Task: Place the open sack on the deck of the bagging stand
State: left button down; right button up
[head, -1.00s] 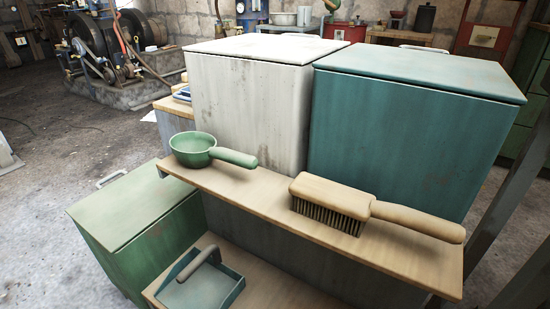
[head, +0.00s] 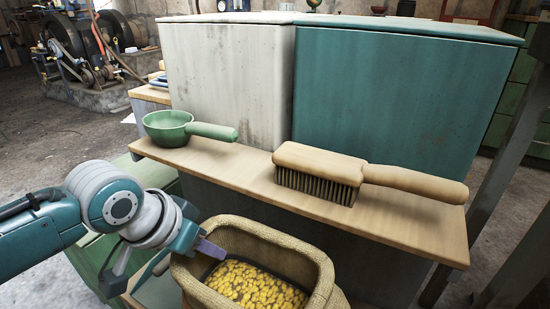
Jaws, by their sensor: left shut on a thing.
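The open sack (head: 262,238) is tan woven cloth with a thick rolled rim, standing mouth up at the bottom of the head view. Yellow grain-like pieces (head: 255,285) show inside it. My left gripper (head: 210,249) reaches in from the left and is shut on the sack's rim at its left side. The sack's lower part is cut off by the frame edge, so I cannot tell whether its base touches anything. I cannot make out the deck of the bagging stand for certain. My right gripper is not in view.
A wooden shelf (head: 240,170) behind the sack holds a green scoop (head: 168,128) and a wooden brush (head: 320,170). A white bin (head: 225,80) and a teal bin (head: 400,90) stand behind it. A green box (head: 150,172) is at left, partly behind my arm.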

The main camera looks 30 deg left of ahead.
aim_at(212, 269)
pick_arm(q)
notch_tip(212, 269, down, 6)
jog(key=b, duration=0.4)
jog(key=shift+r, duration=0.15)
jog(key=shift+w+d, duration=0.1)
jog(key=shift+w, duration=0.05)
jog(key=shift+r, duration=0.1)
jog(key=c, duration=1.1)
grip_release()
jog(key=shift+f, duration=0.2)
jog(key=shift+c, duration=0.2)
jog(key=o, duration=0.5)
jog(key=shift+c, duration=0.2)
